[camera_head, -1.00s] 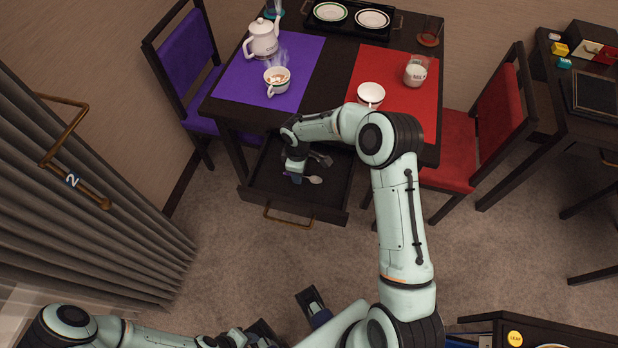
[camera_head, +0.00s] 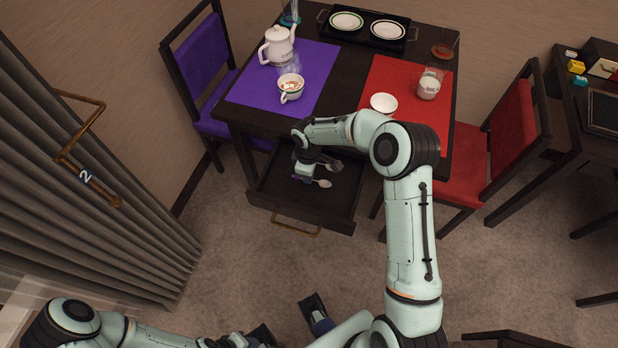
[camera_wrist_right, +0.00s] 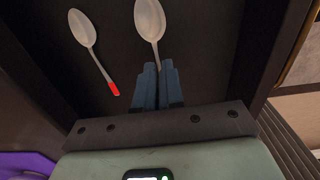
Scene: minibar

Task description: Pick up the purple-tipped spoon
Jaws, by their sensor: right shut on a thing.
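My right gripper (camera_head: 303,176) reaches down into the open drawer (camera_head: 270,190) under the table. Its blue fingers (camera_wrist_right: 158,88) are shut on the handle of a grey spoon (camera_wrist_right: 150,20).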

